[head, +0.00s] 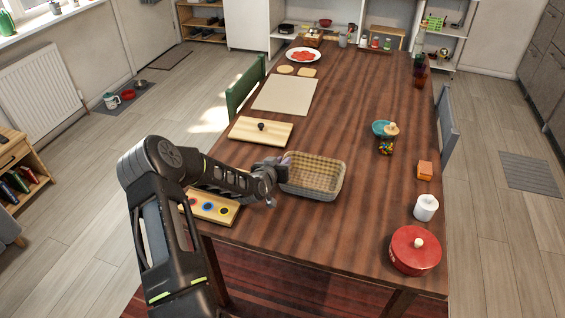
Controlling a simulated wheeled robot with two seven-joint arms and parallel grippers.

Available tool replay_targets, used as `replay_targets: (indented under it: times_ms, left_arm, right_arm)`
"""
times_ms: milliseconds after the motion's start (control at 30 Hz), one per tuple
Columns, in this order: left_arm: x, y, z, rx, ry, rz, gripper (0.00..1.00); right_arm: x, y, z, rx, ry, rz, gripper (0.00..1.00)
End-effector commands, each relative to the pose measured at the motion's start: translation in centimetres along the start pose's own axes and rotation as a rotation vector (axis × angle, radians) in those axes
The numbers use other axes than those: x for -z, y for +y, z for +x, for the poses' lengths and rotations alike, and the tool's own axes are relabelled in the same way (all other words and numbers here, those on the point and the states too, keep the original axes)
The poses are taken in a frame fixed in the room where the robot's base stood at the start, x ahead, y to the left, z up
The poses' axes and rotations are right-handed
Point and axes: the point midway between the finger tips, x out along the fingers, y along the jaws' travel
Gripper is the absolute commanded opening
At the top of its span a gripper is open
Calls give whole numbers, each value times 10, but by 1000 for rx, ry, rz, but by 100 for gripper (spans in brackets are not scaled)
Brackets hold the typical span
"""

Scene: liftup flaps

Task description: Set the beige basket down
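The beige basket (322,176) is in the middle of the head view, over the near half of the long wooden table. It is upright and looks empty. My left arm comes in from the left, and my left gripper (281,171) is at the basket's left wall, seemingly closed on its rim. The fingertips are small and partly hidden against the basket. I cannot tell whether the basket's bottom touches the table (345,115). My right gripper is not in view.
A board with coloured circles (212,207) lies near my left arm, and a wooden board with a black knob (261,131) lies behind. At right are a red lidded pot (415,251), white candle (426,207), orange block (425,170) and candy jar (385,143).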

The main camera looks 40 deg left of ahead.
Motion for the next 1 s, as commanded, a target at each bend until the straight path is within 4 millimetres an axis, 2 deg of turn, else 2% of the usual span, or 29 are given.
replay_targets:
  times_ms: [100, 533, 667, 1000]
  left_arm:
    - [0, 0, 0, 0, 0, 0, 27]
    - [3, 0, -6, 1, 0, 1, 27]
    - [3, 0, -24, 1, 0, 3, 27]
    - [2, -1, -94, 2, 1, 3, 27]
  right_arm:
    - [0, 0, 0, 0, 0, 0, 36]
    - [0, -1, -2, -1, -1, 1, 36]
    - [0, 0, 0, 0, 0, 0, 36]
    - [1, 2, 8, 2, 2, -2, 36]
